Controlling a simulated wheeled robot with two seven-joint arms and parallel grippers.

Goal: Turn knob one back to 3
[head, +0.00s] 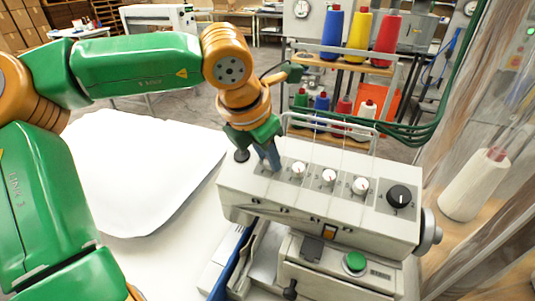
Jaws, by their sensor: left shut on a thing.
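The machine (315,215) has a row of white dials on its sloped top panel. Three white knobs show: a left one (299,169), a middle one (329,177) and a right one (361,185). A larger black knob (399,196) sits at the panel's right end. My left gripper (268,161) points down at the panel's left end, left of the visible white knobs. It is shut on what appears to be the leftmost knob, which its fingers hide, so its setting cannot be read. My right gripper is out of view.
A green button (355,262) is on the machine's front. A pale cone (475,185) stands at right.

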